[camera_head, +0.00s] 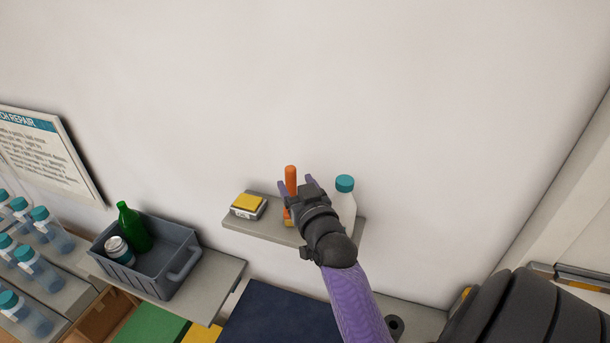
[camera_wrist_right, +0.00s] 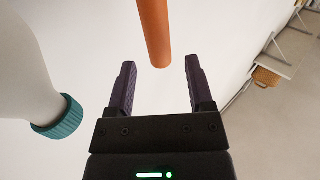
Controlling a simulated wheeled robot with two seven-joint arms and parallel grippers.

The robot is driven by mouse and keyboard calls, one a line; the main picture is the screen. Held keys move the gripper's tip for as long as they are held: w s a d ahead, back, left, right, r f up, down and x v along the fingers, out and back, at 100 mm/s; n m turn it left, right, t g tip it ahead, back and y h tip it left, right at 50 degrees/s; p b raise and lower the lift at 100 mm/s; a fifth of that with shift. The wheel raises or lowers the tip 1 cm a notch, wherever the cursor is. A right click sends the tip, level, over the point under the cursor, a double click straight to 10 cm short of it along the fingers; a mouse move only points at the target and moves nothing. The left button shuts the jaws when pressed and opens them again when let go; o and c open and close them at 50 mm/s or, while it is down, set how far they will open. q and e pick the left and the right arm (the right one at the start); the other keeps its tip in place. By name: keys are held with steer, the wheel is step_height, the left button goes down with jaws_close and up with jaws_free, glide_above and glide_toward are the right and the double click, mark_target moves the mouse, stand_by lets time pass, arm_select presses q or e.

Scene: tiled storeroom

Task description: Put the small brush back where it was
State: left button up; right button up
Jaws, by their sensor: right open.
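The orange handle (camera_head: 291,176) of what looks like the small brush stands upright over the small wall shelf (camera_head: 262,231). Its lower end is largely hidden behind my right gripper (camera_head: 297,185). The gripper is open at the handle. In the right wrist view the orange handle (camera_wrist_right: 154,32) comes in from the top, and its end lies between the two open fingertips (camera_wrist_right: 159,64), with a gap on both sides. I cannot tell what the brush rests on. My left gripper is not in view.
A white bottle with a teal cap (camera_head: 344,184) stands on the shelf, close to the gripper's right; it also shows in the wrist view (camera_wrist_right: 57,117). A yellow-topped box (camera_head: 248,205) is on the shelf's left. A grey crate (camera_head: 170,280) with a green bottle stands lower left.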

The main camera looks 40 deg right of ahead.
steer(key=v, duration=0.6)
steer(key=s+a+f+n+g+y, duration=0.1)
steer(key=a+f+g+y, duration=0.15)
steer(key=f, duration=0.65)
steer(key=s+a+f+n+g+y, duration=0.15)
steer(key=a+f, duration=0.25)
steer(key=f, duration=0.4)
steer(key=s+a+f+g+y, duration=0.1)
steer(key=a+f+g, duration=0.15)
steer(key=f, duration=0.65)
steer(key=s+a+f+n+g+y, duration=0.1)
steer(key=s+a+f+g, duration=0.2)
steer(key=s+f, duration=0.35)
steer(key=s+a+f+n+g+y, duration=0.1)
steer(key=s+a+f+n+g, duration=0.15)
steer(key=s+f, duration=0.4)
steer(key=s+f+g, duration=0.3)
steer(key=s, duration=1.1)
steer(key=shift+n+g+b, duration=0.3)
steer(key=shift+n, duration=0.1)
steer(key=shift+a, duration=0.1)
